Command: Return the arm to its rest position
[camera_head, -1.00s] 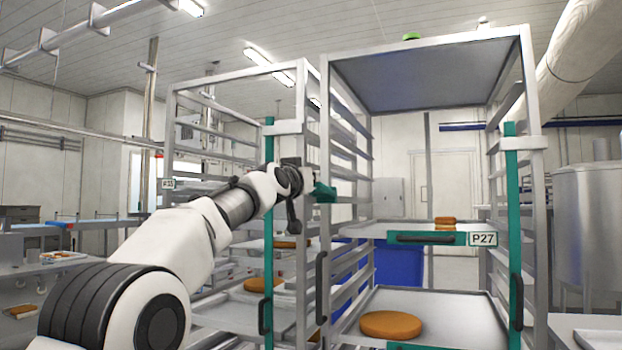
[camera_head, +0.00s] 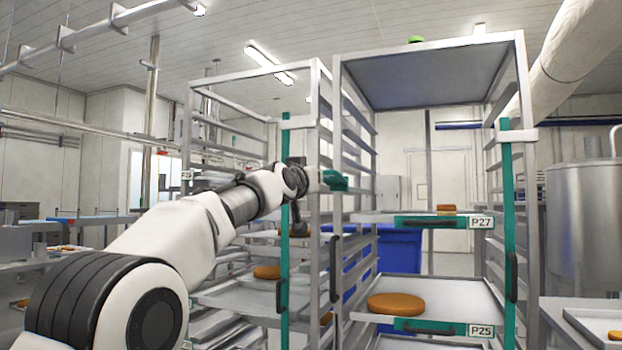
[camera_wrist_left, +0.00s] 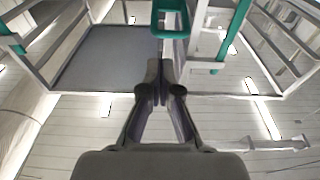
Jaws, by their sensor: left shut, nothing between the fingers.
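My left arm (camera_head: 190,235) comes in from the left in the head view, white with dark joints, and reaches up and out toward the racks. Its far end overlaps the gap between the two racks in the picture; I cannot tell whether it touches either. In the left wrist view my left gripper (camera_wrist_left: 160,70) is shut and empty, with its dark fingers together. A teal frame-shaped part (camera_wrist_left: 170,18) shows just beyond the fingertips. My right gripper is not in view.
The right rack (camera_head: 526,90) has shelves labelled P27 (camera_head: 481,223) and P25 (camera_head: 481,330), with an orange-brown round (camera_head: 396,303) on the lower. A second rack (camera_head: 318,90) stands left of it. A blue bin (camera_head: 400,250) is behind; a steel tank (camera_head: 580,220) is right.

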